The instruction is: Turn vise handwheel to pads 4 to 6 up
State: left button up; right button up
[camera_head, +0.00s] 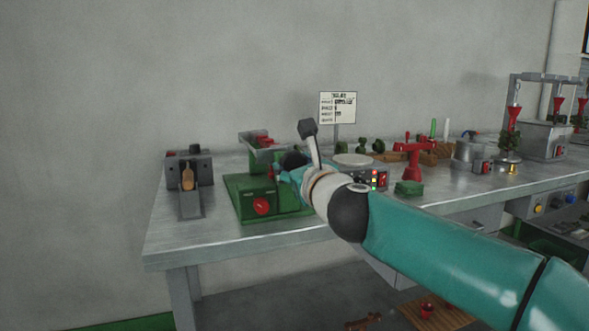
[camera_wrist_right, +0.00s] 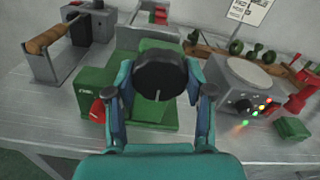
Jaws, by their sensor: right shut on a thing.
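The green vise (camera_head: 245,207) stands on the bench left of centre, with a red knob (camera_head: 262,206) on its front. It also shows in the right wrist view (camera_wrist_right: 150,143). My right gripper (camera_head: 284,170) reaches it from the right. In the right wrist view my right gripper (camera_wrist_right: 160,92) has its two teal fingers on either side of a round black handwheel (camera_wrist_right: 160,70) with a pale mark on its face, and is shut on it. The pads' markings cannot be made out. My left gripper is not in view.
A grey device with a wooden handle (camera_head: 188,178) stands left of the vise. Right of my arm are a control box with lit buttons (camera_head: 376,180), a red stand (camera_head: 413,157) and a small green block (camera_head: 408,188). A sign (camera_head: 338,107) stands behind. The bench's front left is bare.

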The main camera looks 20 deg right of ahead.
jog(key=shift+w+a+f+m, duration=0.1)
jog(key=shift+f+m, duration=0.3)
jog(key=shift+m, duration=0.1)
jog(key=o, duration=1)
jog(key=shift+o, duration=0.8)
jog(key=shift+r, duration=0.2)
jog(key=s, duration=1.2)
jog(key=shift+d, duration=0.25)
